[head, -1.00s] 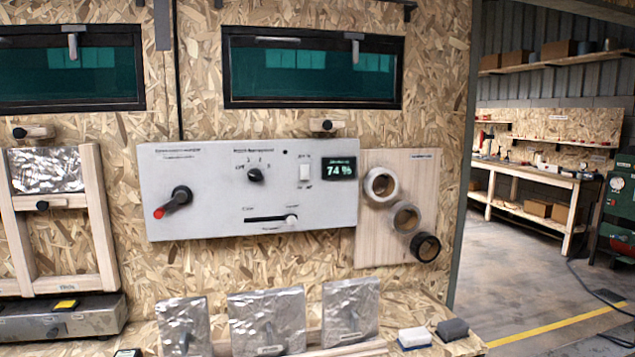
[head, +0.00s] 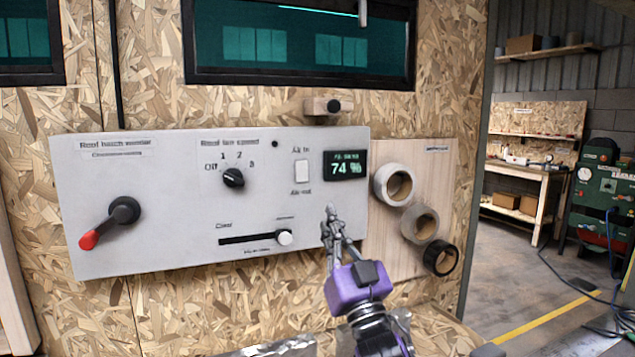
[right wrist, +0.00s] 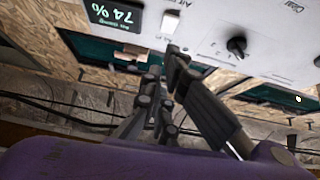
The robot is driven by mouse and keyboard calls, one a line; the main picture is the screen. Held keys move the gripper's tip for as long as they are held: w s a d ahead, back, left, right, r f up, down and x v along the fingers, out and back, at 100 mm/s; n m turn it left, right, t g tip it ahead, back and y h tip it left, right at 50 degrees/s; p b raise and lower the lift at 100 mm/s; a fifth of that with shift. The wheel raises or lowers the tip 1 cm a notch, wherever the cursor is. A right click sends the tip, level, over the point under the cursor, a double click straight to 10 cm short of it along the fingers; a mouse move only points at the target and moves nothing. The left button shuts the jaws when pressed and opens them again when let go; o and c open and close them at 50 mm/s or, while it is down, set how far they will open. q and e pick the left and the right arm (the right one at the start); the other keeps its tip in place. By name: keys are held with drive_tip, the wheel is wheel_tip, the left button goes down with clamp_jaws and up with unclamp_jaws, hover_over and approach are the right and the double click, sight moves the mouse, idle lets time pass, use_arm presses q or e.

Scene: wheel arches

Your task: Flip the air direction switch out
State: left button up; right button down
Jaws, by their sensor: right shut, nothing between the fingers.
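The air direction switch (head: 302,171) is a small white rocker on the grey control panel (head: 150,235), between an "Air in" label above and an "Air out" label below. In the right wrist view the switch (right wrist: 171,21) shows near the top, beside the display. My right gripper (head: 331,212), with a purple body, is shut and empty, below and right of the switch in the head view and apart from it. Its fingers (right wrist: 170,62) point toward the panel in the right wrist view. My left gripper is not in view.
The panel also has a red-tipped lever (head: 110,218), a fan knob (head: 233,179), a slider (head: 284,238) and a display (head: 346,165). Several tape rolls (head: 419,222) hang on the board to the right. A wooden latch (head: 322,106) sits above the panel.

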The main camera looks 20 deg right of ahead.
sight(312, 181)
use_arm(q)
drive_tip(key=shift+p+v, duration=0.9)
drive_tip(key=shift+p, duration=0.05)
use_arm(e)
drive_tip(key=x, duration=0.4)
drive_tip(key=f+x, duration=0.1)
drive_tip(key=x, duration=0.3)
drive_tip(key=w+x, duration=0.1)
drive_tip(key=x, duration=0.3)
drive_tip(key=shift+w+a, duration=0.2)
drive_tip(key=shift+w, duration=0.05)
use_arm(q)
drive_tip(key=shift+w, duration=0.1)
